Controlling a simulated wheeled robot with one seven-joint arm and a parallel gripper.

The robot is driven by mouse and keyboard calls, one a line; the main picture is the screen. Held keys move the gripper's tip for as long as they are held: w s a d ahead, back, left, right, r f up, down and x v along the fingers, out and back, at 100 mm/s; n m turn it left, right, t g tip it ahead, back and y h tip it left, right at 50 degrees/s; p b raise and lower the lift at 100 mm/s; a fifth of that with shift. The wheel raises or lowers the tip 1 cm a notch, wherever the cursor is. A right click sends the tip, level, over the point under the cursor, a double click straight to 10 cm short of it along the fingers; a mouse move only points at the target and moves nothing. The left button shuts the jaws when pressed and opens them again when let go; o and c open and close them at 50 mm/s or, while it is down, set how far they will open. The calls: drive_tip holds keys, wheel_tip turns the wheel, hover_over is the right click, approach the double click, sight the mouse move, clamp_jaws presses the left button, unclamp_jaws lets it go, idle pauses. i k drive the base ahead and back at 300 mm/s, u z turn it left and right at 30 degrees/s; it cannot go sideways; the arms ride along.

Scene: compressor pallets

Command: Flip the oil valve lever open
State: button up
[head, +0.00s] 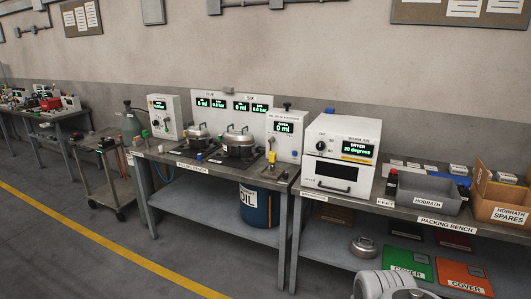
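A blue drum marked OIL (255,205) stands on the lower shelf of the left bench. Above it on the bench top is a white dispenser box (284,135) with a green display reading 0 ml and a black knob on top. A small yellow part (271,157) sits at the front left of this box. The valve lever is too small for me to pick out, and I cannot tell its position. My gripper is not in view; only a grey part of my arm shows at the bottom right.
Two metal pots (239,141) stand on the left bench (222,172). A white dryer (341,155), a grey bin (428,192) and a cardboard box (500,203) crowd the packing bench. A trolley (108,190) stands left. Floor in front is clear, with a yellow line (95,237).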

sight(271, 139)
drive_tip(key=u, duration=0.2)
drive_tip(key=i, duration=2.35)
drive_tip(key=u, duration=1.1)
drive_tip(key=i, duration=0.95)
drive_tip(key=u, duration=0.65)
